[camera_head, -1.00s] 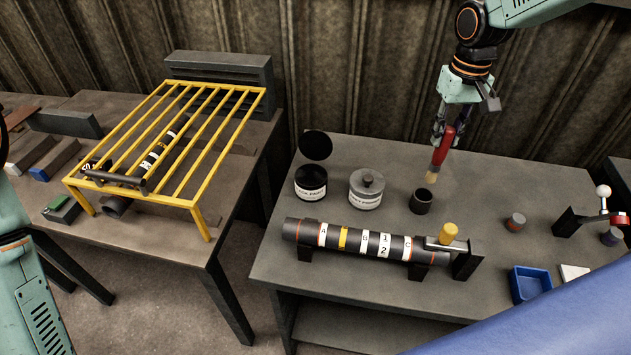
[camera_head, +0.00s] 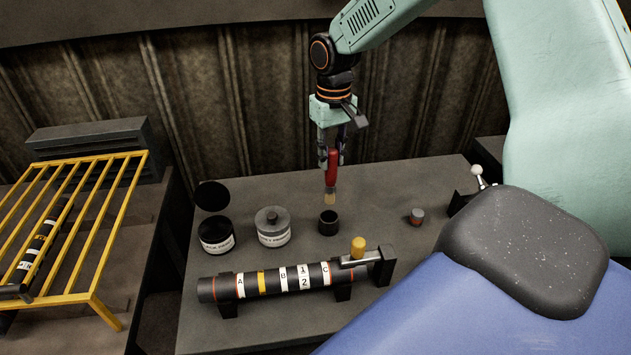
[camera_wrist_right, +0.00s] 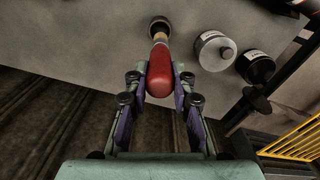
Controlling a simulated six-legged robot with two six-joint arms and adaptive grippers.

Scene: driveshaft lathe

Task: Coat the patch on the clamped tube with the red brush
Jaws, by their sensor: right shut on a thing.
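My right gripper (camera_head: 331,155) is shut on the red brush (camera_head: 332,170), which hangs bristles down just above a small dark cup (camera_head: 328,223). In the right wrist view, the brush (camera_wrist_right: 160,72) sits between the fingers and its far end points at the cup (camera_wrist_right: 160,24). The clamped tube (camera_head: 273,282) lies level at the front of the table, with white bands marked A, B, C, 1 and 2 and a yellow band. A clamp with a yellow knob (camera_head: 358,247) holds its right end. I cannot tell which part is the patch. My left gripper is not in view.
An open black tin (camera_head: 216,236) with its lid (camera_head: 212,195) behind it and a closed grey tin (camera_head: 272,228) stand left of the cup. A small grey-orange piece (camera_head: 416,216) is to the right. A yellow rack (camera_head: 95,230) stands on the left table.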

